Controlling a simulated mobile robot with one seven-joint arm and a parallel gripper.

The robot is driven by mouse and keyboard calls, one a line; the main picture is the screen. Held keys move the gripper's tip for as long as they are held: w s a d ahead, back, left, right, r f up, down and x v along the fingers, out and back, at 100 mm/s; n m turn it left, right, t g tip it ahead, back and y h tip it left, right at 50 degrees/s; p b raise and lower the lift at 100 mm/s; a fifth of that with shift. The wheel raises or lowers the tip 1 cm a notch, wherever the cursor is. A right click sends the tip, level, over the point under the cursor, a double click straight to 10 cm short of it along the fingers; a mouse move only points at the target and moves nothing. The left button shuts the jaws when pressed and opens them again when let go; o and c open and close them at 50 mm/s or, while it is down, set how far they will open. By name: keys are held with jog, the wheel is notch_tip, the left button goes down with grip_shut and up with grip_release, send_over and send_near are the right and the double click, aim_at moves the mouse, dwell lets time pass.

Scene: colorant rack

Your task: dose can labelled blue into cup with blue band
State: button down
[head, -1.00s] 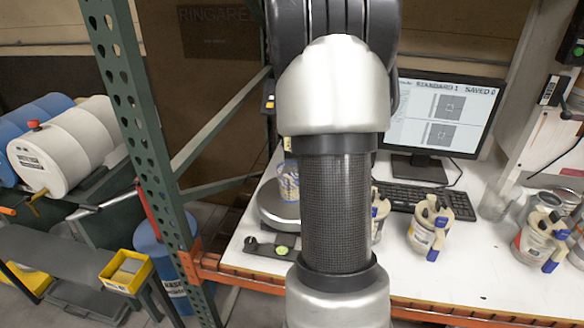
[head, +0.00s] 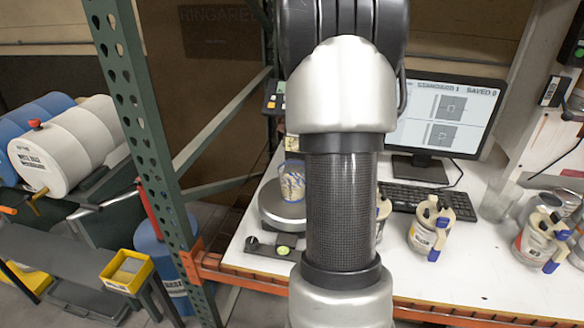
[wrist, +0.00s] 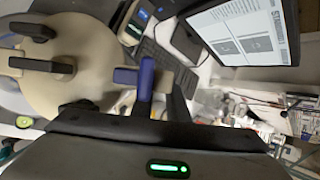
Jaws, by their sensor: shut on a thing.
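My gripper (wrist: 155,103) is shut on the blue handle part (wrist: 146,78) of a can with a beige lid (wrist: 72,62) and dark levers, in the wrist view. This can's label is not visible there, so I cannot read its colour word. In the head view my arm hides my gripper. A cup (head: 291,186) stands on the round scale (head: 283,208), left of my arm; its band colour is hard to tell. A can partly hidden by my arm (head: 383,208) shows at its right edge. I cannot tell whether it is the held one.
A yellow-labelled can (head: 428,230) and a red-labelled can (head: 540,240) stand on the white table (head: 460,285) to the right. A keyboard (head: 430,202) and a monitor (head: 445,115) are behind. A green rack post (head: 140,120) rises left. A clear glass (head: 496,202) stands farther right.

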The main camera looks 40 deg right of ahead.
jog(key=shift+t+y, duration=0.5)
jog(key=shift+y, duration=0.3)
jog(key=f, duration=0.1)
jog(key=d+f, duration=0.1)
jog(key=f, duration=0.1)
jog(key=s+d+f, duration=0.1)
jog(key=shift+s+d+f, duration=0.1)
jog(key=shift+f, duration=0.2)
jog(key=shift+s+d+f+m+t+y, duration=0.85)
jog(key=shift+d+f+y, duration=0.75)
jog(key=shift+f, duration=2.2)
jog(key=shift+t+y, duration=0.25)
jog(key=shift+y, duration=0.05)
jog(key=shift+a+r, duration=0.15)
jog(key=shift+r, duration=1.1)
jog(key=shift+a+r, duration=0.1)
jog(key=shift+r, duration=1.1)
